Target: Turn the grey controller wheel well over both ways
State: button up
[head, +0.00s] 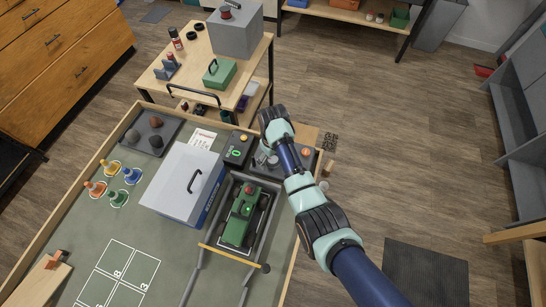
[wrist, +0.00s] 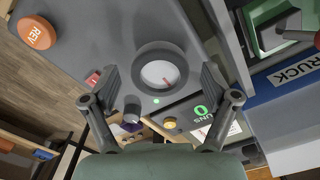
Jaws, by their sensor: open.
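The grey controller (head: 292,163) sits at the right edge of the workbench, and its top fills much of the wrist view (wrist: 100,30). Its wheel (wrist: 143,54) is a dark grey ring around a pale face with a red mark pointing to the lower right. My gripper (wrist: 160,77) is open, with one finger on each side of the wheel; I cannot tell whether they touch it. In the head view my gripper (head: 266,160) is above the controller and hides the wheel. A green light (wrist: 156,101) is lit beside the wheel.
An orange REV button (wrist: 36,33), a red switch (wrist: 93,78) and a small knob (wrist: 132,108) are on the controller. A RUNS counter (head: 237,150) stands left of it.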

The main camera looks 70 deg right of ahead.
notch_tip(320, 180, up, 8)
jog(key=shift+f, duration=0.25)
dwell(0.6)
